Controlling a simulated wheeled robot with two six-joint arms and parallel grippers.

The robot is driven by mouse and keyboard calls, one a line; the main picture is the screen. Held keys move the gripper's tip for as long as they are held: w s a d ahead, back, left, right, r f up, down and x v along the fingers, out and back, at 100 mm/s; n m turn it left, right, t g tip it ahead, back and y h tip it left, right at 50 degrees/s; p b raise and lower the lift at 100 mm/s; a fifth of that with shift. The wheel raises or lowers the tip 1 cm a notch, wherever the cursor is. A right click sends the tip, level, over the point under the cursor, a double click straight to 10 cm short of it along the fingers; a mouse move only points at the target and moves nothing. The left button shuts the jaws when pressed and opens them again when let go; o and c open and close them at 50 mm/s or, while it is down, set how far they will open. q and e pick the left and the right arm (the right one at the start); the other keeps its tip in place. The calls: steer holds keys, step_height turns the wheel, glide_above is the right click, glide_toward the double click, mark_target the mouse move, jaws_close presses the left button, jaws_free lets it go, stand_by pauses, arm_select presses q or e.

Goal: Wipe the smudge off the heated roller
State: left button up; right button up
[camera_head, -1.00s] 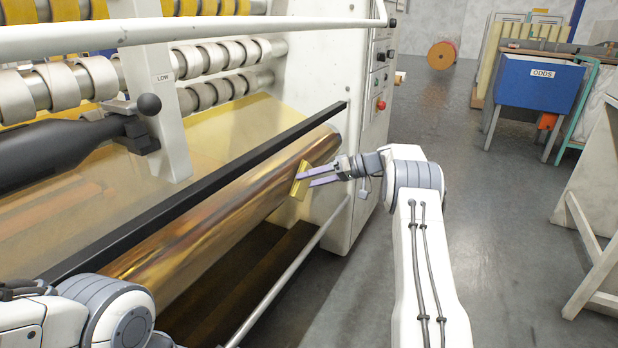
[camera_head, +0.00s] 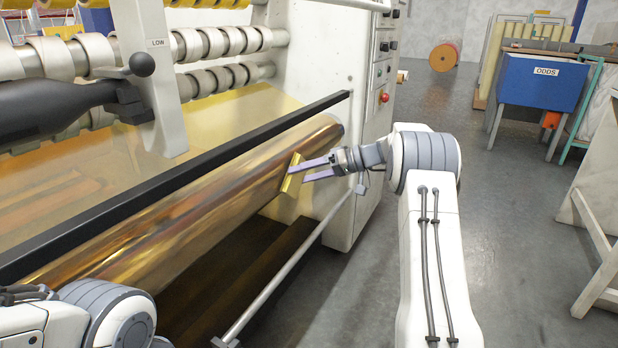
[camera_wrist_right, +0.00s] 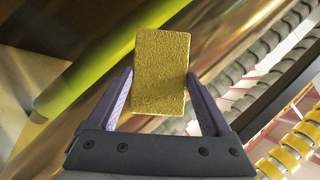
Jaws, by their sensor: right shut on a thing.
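The heated roller (camera_head: 215,200) is a long shiny bronze cylinder running from lower left to the machine's side panel. My right gripper (camera_head: 297,171) is shut on a yellow rough-faced pad (camera_head: 289,184), held at the front of the roller near its right end. The pad (camera_wrist_right: 160,72) also shows in the right wrist view between the two purple fingers, with the roller behind it. I cannot tell whether the pad touches the roller. Dark and bright streaks cover the roller; I cannot tell a smudge from reflections. My left gripper is not seen; only part of my left arm shows at lower left.
A black bar (camera_head: 200,176) runs along the roller's top side, and a thin metal rail (camera_head: 285,268) runs below it. The side panel (camera_head: 366,150) with a red button stands beyond the gripper. Grey floor at right is open, with a blue ODDS bin (camera_head: 540,95) farther back.

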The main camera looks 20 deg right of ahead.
mark_target(290, 183)
steer(key=shift+s+a+b, duration=0.35)
steer(key=shift+a+b, duration=0.05)
steer(key=shift+a, duration=0.25)
steer(key=shift+s+a+f+b, duration=0.2)
steer(key=shift+s+a+b, duration=0.4)
steer(key=shift+b, duration=0.45)
steer(key=shift+s+a+r+b, duration=0.15)
steer(key=shift+s+a+b, duration=0.3)
steer(key=shift+a+b, duration=0.15)
steer(key=shift+s+a+b, duration=0.35)
steer(key=shift+a+b, duration=0.2)
steer(key=shift+b, duration=0.15)
steer(key=shift+s+a+b, duration=0.35)
steer(key=shift+a+b, duration=0.15)
steer(key=shift+s+a, duration=0.1)
steer(key=shift+a, duration=0.15)
steer(key=shift+r, duration=0.1)
